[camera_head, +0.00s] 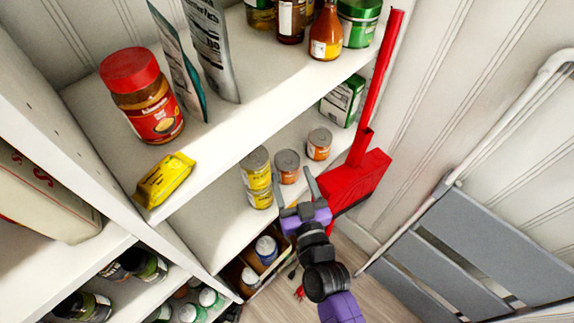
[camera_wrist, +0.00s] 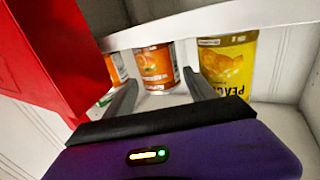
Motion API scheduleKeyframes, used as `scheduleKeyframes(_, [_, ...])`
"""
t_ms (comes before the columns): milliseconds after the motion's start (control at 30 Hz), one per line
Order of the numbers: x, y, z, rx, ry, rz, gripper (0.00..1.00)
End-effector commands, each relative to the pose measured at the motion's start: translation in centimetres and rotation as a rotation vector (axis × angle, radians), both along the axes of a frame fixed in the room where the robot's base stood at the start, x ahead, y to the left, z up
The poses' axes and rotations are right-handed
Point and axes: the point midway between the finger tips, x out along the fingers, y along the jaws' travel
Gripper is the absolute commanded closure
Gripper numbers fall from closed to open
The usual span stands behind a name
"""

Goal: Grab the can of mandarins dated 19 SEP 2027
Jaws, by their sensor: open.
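Two short orange-labelled cans stand on the middle shelf in the head view, a nearer one (camera_head: 287,168) and one farther right (camera_head: 319,145). In the wrist view, one orange can (camera_wrist: 155,68) shows between my fingertips and another (camera_wrist: 118,68) is partly hidden behind my left-hand finger and the red dustpan. No date is legible on either. My gripper (camera_head: 294,178) is open and empty, its fingers pointing at the nearer orange can from the shelf front. It also shows in the wrist view (camera_wrist: 160,92), with a gap to the cans.
Yellow peach cans (camera_head: 258,178) are stacked beside the nearer orange can; one shows in the wrist view (camera_wrist: 228,68). A red dustpan (camera_head: 357,180) with a long handle stands close right of my gripper. The shelf above (camera_head: 215,140) overhangs the cans. A grey folding ladder (camera_head: 450,245) leans at right.

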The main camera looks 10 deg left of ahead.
Motion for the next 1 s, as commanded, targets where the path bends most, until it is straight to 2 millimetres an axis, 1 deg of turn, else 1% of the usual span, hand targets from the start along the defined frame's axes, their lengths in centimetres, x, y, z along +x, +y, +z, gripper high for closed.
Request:
scheduleKeyframes(133, [1.3, 0.5, 0.2, 0.001, -0.002, 0.000, 0.35])
scheduleKeyframes(300, [3.5, 1.4, 0.1, 0.001, -0.002, 0.001, 0.35])
scheduleKeyframes(400, [4.3, 1.8, 0.1, 0.000, -0.001, 0.001, 0.35])
scheduleKeyframes(500, [4.6, 1.9, 0.0, 0.000, 0.000, 0.001, 0.35])
scheduleKeyframes(700, [4.6, 1.9, 0.0, 0.000, 0.000, 0.000, 0.35])
scheduleKeyframes(967, [4.6, 1.8, 0.0, 0.000, 0.000, 0.000, 0.86])
scheduleKeyframes(1000, [4.6, 1.8, 0.0, 0.000, 0.000, 0.000, 0.94])
